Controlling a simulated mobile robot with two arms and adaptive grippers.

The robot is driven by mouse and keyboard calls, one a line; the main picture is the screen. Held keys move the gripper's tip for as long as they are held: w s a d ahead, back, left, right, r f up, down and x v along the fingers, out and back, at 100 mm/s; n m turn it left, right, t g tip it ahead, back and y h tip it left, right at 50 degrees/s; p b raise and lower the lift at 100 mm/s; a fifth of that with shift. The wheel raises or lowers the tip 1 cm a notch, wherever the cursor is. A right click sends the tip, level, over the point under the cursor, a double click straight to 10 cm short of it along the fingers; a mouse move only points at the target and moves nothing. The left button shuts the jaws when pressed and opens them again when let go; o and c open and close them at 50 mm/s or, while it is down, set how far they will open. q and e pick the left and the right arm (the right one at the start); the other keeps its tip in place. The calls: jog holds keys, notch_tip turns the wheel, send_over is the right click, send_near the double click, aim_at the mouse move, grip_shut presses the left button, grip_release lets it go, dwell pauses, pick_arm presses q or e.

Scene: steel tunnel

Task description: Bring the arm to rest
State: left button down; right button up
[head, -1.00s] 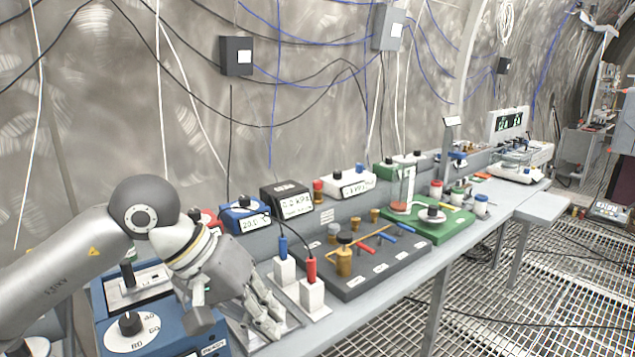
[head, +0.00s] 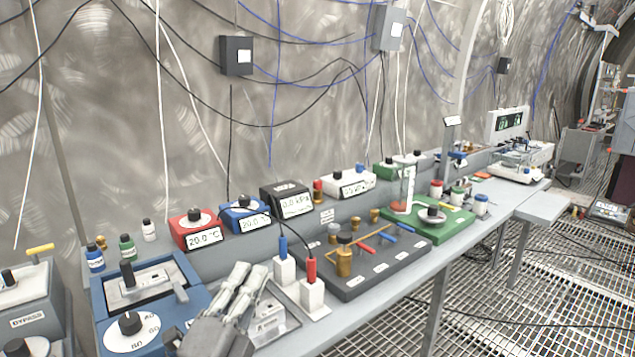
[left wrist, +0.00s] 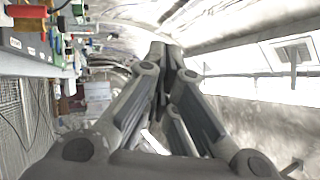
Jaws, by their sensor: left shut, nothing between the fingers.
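My left gripper (head: 241,292) is low in the head view, in front of the bench beside the blue device with the dial. Its fingers are together and empty, pointing up and away. In the left wrist view the closed fingers (left wrist: 167,62) fill the middle, with nothing between them. The bench shows sideways at the left of that view, apart from the fingers. Most of my left arm is out of the head view. My right gripper is not in view.
A dark valve board (head: 365,262) and green stand (head: 430,225) lie farther right. Grated floor (head: 520,290) is open at right.

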pick_arm(q)
jog(key=s+a+f+n+g+y, duration=0.25)
jog(key=f+n, duration=0.25)
jog(key=f, duration=0.3)
jog(key=s+a+f+n+g+y, duration=0.2)
jog(key=s+a+f+n+g, duration=0.15)
jog(key=f, duration=0.45)
jog(key=s+a+f+n+g+y, duration=0.25)
jog(key=f+n, duration=0.25)
jog(key=f, duration=0.3)
jog(key=s+a+f+n+g, duration=0.1)
jog(key=s+f+n+g, duration=0.25)
jog(key=s+f, duration=0.35)
jog(key=s+f+n+g, duration=0.3)
jog(key=s+f+g, duration=0.2)
jog(key=s, duration=0.5)
notch_tip(320, 180, down, 26)
jog(key=s+g+p, duration=0.2)
jog(key=s, duration=0.1)
jog(key=s+a+f+g+p, duration=0.1)
jog(key=s+a+f, duration=0.2)
jog(key=s+f, duration=1)
jog(key=s, duration=0.3)
jog(key=shift+a+f+m+h, duration=0.15)
jog(key=shift+f+m+h, duration=0.05)
jog(key=shift+m+h, duration=0.1)
